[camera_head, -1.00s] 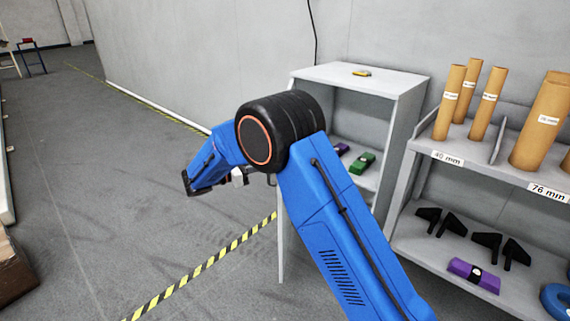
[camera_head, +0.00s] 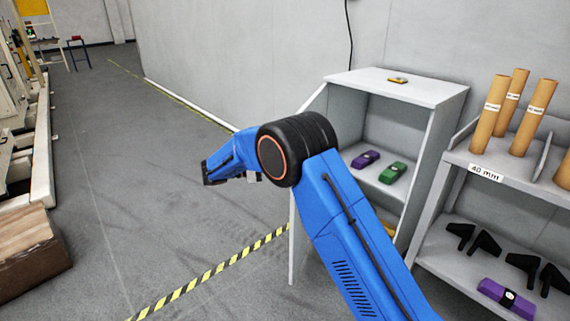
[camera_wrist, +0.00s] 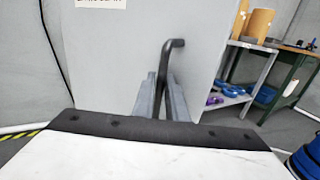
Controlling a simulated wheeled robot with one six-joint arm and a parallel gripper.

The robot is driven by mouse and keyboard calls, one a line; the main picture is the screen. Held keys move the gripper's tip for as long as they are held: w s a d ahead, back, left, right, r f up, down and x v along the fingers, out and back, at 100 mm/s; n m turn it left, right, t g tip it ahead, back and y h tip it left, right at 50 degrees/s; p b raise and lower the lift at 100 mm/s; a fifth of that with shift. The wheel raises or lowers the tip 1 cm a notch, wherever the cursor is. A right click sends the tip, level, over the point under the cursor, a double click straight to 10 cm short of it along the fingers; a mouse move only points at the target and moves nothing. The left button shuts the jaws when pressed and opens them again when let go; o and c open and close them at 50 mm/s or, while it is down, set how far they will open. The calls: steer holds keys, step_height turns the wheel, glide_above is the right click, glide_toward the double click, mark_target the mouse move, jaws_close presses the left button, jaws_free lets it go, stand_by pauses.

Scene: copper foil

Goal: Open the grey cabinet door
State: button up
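The grey cabinet (camera_head: 425,92) stands right of centre in the head view, its front open and its shelves showing. Its grey door (camera_head: 292,240) stands swung outward, seen nearly edge-on at the cabinet's left front. In the wrist view the door's flat panel (camera_wrist: 115,60) fills the middle, with a label at its top left. A dark bent handle (camera_wrist: 175,44) stands out from it. My gripper (camera_wrist: 161,80) has its two grey fingers close on both sides of the handle, shut on it.
Purple (camera_head: 366,159) and green (camera_head: 393,172) items lie on the cabinet's shelf. A grey rack (camera_head: 520,180) with cardboard tubes stands close on the right. A yellow-black floor stripe (camera_head: 215,272) runs below my arm. Open floor lies to the left, beside a wooden block (camera_head: 30,245).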

steer(key=v, duration=0.7)
steer(key=shift+a, duration=0.2)
